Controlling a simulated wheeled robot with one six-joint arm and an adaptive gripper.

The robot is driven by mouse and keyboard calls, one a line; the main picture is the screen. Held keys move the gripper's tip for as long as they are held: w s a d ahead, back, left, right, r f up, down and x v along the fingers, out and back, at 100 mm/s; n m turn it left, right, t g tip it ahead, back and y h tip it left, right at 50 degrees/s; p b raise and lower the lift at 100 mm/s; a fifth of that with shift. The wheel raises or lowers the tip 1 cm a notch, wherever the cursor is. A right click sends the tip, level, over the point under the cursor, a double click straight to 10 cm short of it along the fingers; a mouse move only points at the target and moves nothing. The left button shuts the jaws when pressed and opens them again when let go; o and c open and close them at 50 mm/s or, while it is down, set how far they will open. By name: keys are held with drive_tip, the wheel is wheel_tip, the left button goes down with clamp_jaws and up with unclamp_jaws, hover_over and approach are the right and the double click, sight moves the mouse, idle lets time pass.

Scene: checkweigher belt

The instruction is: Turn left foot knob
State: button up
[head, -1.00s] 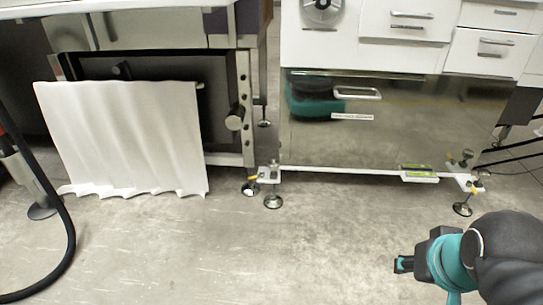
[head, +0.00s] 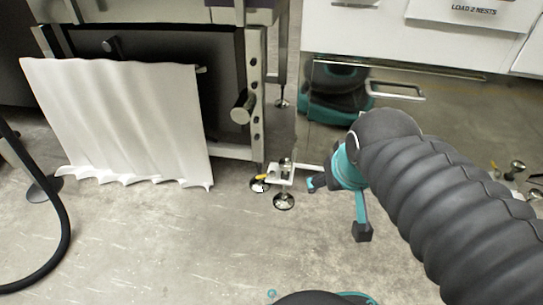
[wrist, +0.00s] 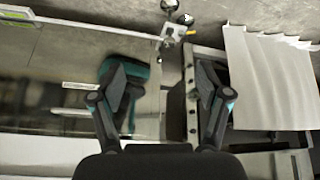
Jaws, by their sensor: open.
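The left foot knob (head: 286,163) stands on a white bracket at the lower left corner of the steel cabinet. A yellow tab (head: 262,177) is beside it, and a round foot pad (head: 284,202) is below on the floor. My gripper (head: 338,208) is open and empty, just right of the bracket and apart from it. In the wrist view the foot assembly (wrist: 176,34) shows at the top, beyond my open fingers (wrist: 160,88). The knob's details are too small there to tell.
A white wavy sheet (head: 125,120) leans at the left frame. The steel cabinet front (head: 440,110) stands behind my arm. Right foot parts (head: 516,168) show at the right edge. A black hose (head: 65,225) lies left. The floor (head: 190,240) in front is clear.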

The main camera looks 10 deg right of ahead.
drive_tip(key=w+d+f+n+h+p, duration=0.1)
drive_tip(key=w+d+f, duration=0.1)
drive_tip(key=w+d, duration=0.45)
drive_tip(key=w+d+f+h+p, duration=0.1)
drive_tip(key=w+d+f+p, duration=0.15)
drive_tip(key=w, duration=0.65)
drive_tip(key=w+d+f+n+p, duration=0.1)
drive_tip(key=w+d+f, duration=0.1)
drive_tip(key=w+d, duration=0.45)
drive_tip(key=w+d+r+x, duration=0.1)
drive_tip(key=w+x, duration=0.1)
drive_tip(key=x, duration=0.8)
drive_tip(key=n+t+y+p, duration=0.5)
drive_tip(key=n+y, duration=0.4)
drive_tip(key=y, duration=0.8)
approach(285, 161)
drive_tip(key=x, duration=1)
drive_tip(key=shift+s+f+p, duration=0.1)
drive_tip(key=shift+f+p, duration=0.1)
drive_tip(key=shift+p, duration=0.15)
